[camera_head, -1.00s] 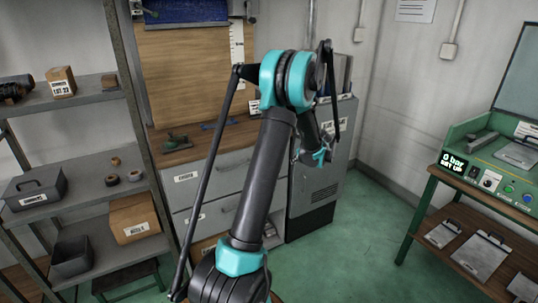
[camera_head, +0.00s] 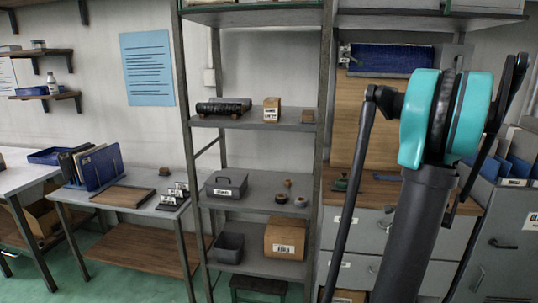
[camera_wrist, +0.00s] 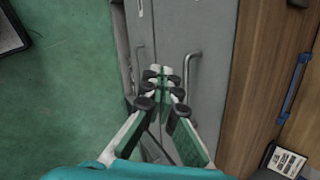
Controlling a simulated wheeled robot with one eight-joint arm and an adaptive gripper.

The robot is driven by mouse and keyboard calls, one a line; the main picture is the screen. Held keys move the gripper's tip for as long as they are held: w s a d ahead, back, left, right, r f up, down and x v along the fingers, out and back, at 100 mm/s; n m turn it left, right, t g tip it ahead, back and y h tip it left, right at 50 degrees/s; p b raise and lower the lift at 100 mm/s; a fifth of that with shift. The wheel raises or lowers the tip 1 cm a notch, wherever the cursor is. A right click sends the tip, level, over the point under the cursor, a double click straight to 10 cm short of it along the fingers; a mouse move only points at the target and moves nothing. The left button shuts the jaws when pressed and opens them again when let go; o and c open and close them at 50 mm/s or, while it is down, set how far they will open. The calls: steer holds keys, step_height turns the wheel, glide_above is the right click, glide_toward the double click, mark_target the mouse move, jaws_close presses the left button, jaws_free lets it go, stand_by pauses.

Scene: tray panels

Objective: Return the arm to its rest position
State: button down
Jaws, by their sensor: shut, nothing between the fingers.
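My gripper (camera_wrist: 162,75) shows in the wrist view with its fingertips together and nothing between them. It hangs in front of a grey metal cabinet (camera_wrist: 212,50) with a bar handle (camera_wrist: 192,75); I cannot tell how far apart they are. In the head view my teal and black arm stands raised at the right, and the gripper itself is hidden or out of view there.
A metal shelf unit (camera_head: 325,90) with boxes stands left of my arm. A side table (camera_head: 125,212) with folders (camera_head: 97,167) is further left. A drawer unit (camera_head: 340,238) and a grey cabinet (camera_head: 507,235) are close by my arm.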

steer(key=s+a+n+g, duration=0.1)
steer(key=s+a+n, duration=0.2)
steer(key=a+n, duration=0.45)
steer(key=s+a+n, duration=0.3)
steer(key=a+n, duration=0.1)
steer(key=a, duration=0.7)
steer(key=s+a+f+n+g, duration=0.1)
steer(key=s+a+f+n, duration=0.2)
steer(key=s+a+n, duration=0.7)
steer(key=s+n, duration=0.1)
steer(key=s, duration=0.1)
steer(key=shift+s+a+f+n, duration=0.35)
steer(key=shift+s, duration=0.05)
